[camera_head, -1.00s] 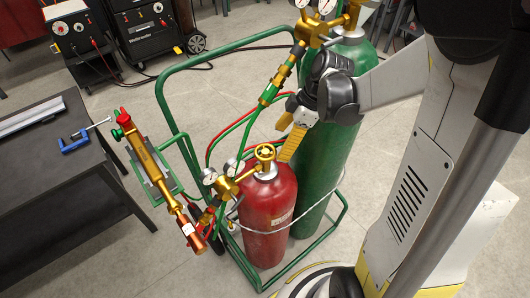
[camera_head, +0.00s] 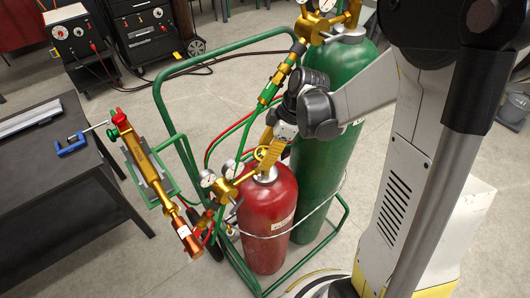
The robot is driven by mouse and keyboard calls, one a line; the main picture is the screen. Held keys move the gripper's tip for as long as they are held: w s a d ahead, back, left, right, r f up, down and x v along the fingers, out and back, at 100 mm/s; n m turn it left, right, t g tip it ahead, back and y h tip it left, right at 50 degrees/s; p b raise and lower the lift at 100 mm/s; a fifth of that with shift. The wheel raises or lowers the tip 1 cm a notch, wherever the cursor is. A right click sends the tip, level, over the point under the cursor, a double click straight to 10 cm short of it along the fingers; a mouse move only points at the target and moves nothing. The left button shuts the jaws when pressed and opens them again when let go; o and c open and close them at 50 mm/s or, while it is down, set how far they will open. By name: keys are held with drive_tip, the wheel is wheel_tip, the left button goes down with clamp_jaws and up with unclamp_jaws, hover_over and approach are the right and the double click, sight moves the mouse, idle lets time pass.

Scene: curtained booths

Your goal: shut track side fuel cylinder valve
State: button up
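The red fuel cylinder (camera_head: 267,220) stands upright in a green cart, in front of the taller green cylinder (camera_head: 325,150). Its gold handwheel valve (camera_head: 261,153) sits on top, partly covered by my gripper. My gripper (camera_head: 270,152) points down from the upper right, its yellow fingers right at the wheel's right side. I cannot tell whether the fingers touch the wheel or how far apart they are. The gold regulator with gauges (camera_head: 226,188) is to the left of the valve.
The green cart frame (camera_head: 158,95), hoses and a gold torch (camera_head: 146,165) on its bracket lie left of the cylinders. A dark table (camera_head: 60,190) with a blue clamp (camera_head: 70,145) is at far left. Welding machines (camera_head: 145,35) stand behind.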

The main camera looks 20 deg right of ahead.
drive_tip(key=shift+m, duration=0.3)
drive_tip(key=m, duration=0.2)
drive_tip(key=m+t+h, duration=0.1)
drive_tip(key=m, duration=0.1)
drive_tip(key=shift+t, duration=0.3)
drive_tip(key=m+t+h, duration=0.1)
drive_tip(key=m, duration=0.3)
drive_tip(key=shift+m, duration=0.4)
drive_tip(key=m+h, duration=0.1)
drive_tip(key=m, duration=0.1)
drive_tip(key=m+h, duration=0.1)
drive_tip(key=m, duration=0.2)
drive_tip(key=shift+h+b, duration=0.3)
drive_tip(key=shift+m+h, duration=0.8)
drive_tip(key=shift+m, duration=1.7)
drive_tip(key=o, duration=1.2)
drive_tip(key=shift+r, duration=0.1)
